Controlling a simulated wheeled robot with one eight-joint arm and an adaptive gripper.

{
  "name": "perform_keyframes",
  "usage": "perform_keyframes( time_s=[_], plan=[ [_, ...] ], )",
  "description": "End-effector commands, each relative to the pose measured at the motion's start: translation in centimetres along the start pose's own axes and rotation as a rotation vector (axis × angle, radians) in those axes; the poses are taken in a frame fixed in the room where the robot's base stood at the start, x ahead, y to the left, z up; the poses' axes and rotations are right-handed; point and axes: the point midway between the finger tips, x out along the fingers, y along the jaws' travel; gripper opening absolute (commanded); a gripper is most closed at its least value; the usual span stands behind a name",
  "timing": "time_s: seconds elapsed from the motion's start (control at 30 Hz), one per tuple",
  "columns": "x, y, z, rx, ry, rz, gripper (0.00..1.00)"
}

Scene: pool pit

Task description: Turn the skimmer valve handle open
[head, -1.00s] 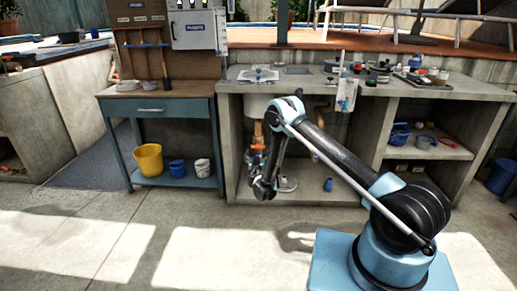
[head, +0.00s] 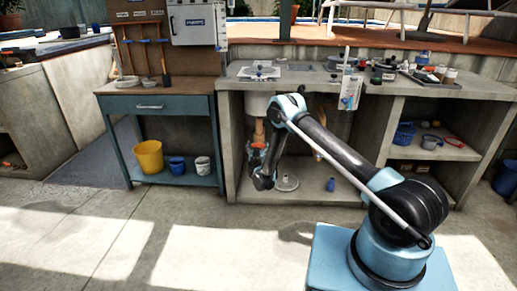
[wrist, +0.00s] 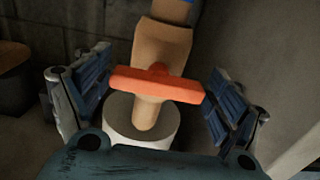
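In the wrist view an orange-red bar handle (wrist: 157,84) lies crosswise over a tan pipe (wrist: 163,45), tilted slightly down to the right. My gripper (wrist: 155,95) is open, with one blue-padded finger near each end of the handle. The left finger is close to the handle's left end and the right finger close to its right end; I cannot tell whether either touches.
The concrete counter (head: 300,80) stands above the bay, with a side wall at left. A round grey disc (head: 287,183) and a small blue bottle (head: 330,184) stand on the bay floor. A white cylinder (wrist: 165,133) surrounds the pipe's lower end.

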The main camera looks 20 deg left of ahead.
Motion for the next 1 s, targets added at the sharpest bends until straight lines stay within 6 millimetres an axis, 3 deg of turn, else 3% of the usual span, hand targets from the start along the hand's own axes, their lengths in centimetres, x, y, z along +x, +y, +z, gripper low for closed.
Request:
perform_keyframes(
  time_s=[0.03,0.1,0.57,1.0],
  plan=[
    [0.03,0.10,0.00,0.000,0.000,0.001,0.63],
    [0.06,0.19,0.00,0.000,0.000,0.002,0.50],
    [0.14,0.36,-0.02,-0.058,0.000,0.002,0.50],
    [0.09,0.39,0.00,-0.402,0.000,0.003,0.50]
  ],
)
